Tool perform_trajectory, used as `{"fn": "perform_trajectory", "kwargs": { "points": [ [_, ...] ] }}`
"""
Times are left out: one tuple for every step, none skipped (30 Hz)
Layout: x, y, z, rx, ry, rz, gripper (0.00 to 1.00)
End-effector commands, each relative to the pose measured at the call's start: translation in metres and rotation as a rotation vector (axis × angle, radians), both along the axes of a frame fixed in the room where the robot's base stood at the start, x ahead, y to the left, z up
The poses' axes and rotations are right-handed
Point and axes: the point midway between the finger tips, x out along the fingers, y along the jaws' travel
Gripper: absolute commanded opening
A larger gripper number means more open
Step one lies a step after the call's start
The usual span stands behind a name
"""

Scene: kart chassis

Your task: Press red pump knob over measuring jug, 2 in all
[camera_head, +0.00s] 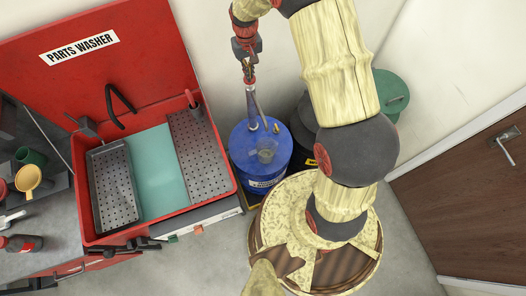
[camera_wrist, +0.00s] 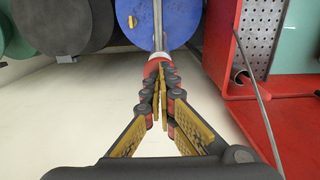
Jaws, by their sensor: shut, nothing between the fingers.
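A blue drum (camera_head: 260,176) stands beside the parts washer, with a pump rising from its top. The red pump knob (camera_head: 250,80) tops the pump's grey stem. The jug is not clear in the wrist view.
The red parts washer (camera_head: 225,165) stands left of the drum, with its upright lid behind. A dark drum (camera_head: 303,150) and a green one (camera_head: 390,92) stand to the right, partly behind my arm. A pale wall is close behind the pump.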

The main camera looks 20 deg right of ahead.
Motion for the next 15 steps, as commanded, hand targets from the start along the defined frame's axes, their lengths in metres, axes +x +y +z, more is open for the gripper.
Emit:
{"fn": "perform_trajectory", "kwargs": {
  "points": [
    [-0.001,0.0,0.003,0.0,0.003,0.0,0.0],
    [-0.001,0.0,0.005,0.0,0.003,0.0,0.0],
    [-0.001,0.0,0.007,0.0,0.002,0.0,0.0],
    [-0.001,0.0,0.009,0.0,0.002,0.0,0.0],
    [-0.001,0.0,0.01,0.0,0.002,0.0,0.0],
    [-0.001,0.0,0.013,0.0,0.002,0.0,0.0],
    [-0.001,0.0,0.014,0.0,0.001,0.0,0.0],
    [0.0,0.0,0.016,0.0,0.001,0.0,0.0],
    [0.0,0.0,0.018,0.0,0.001,0.0,0.0],
    [0.0,0.0,0.02,0.0,0.0,0.0,0.0],
    [0.0,0.0,0.022,0.0,0.0,0.0,0.0],
    [0.0,0.0,0.024,0.0,0.0,0.0,0.0],
    [0.0,0.0,0.026,0.0,0.0,0.0,0.0],
    [0.0,0.0,0.027,0.0,0.0,0.0,0.0],
    [0.0,0.0,0.03,0.0,0.0,0.0,0.0]
  ]
}}
